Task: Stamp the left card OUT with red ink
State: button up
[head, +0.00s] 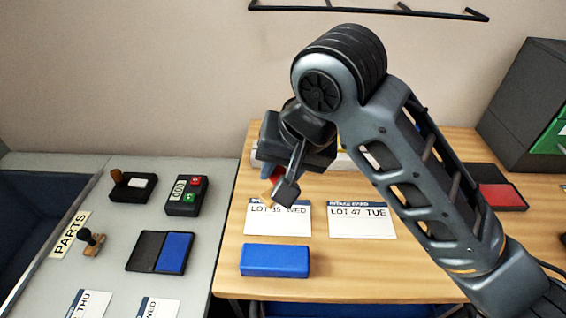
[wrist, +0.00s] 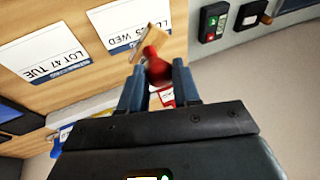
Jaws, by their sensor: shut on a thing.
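My gripper (head: 284,184) is shut on a stamp with a red handle (wrist: 155,68) and a wooden block (wrist: 150,42). The stamp is over the card's upper edge, tilted in the head view; whether it touches the card I cannot tell. The open red ink pad (head: 501,196) lies at the right, partly behind my arm.
The LOT 47 TUE card (head: 362,222) lies to the right. A blue block (head: 275,260) is in front. The grey side table holds a blue ink pad (head: 174,253), a dark-handled stamp (head: 93,243), a counter box (head: 186,195) and more cards. A dark cabinet (head: 530,100) stands back right.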

jog(key=shift+f+b, duration=2.55)
jog(key=shift+b, duration=0.1)
jog(key=shift+f, duration=0.55)
notch_tip(320, 180, up, 7)
jog(key=p, duration=0.7)
jog(key=shift+r, duration=0.1)
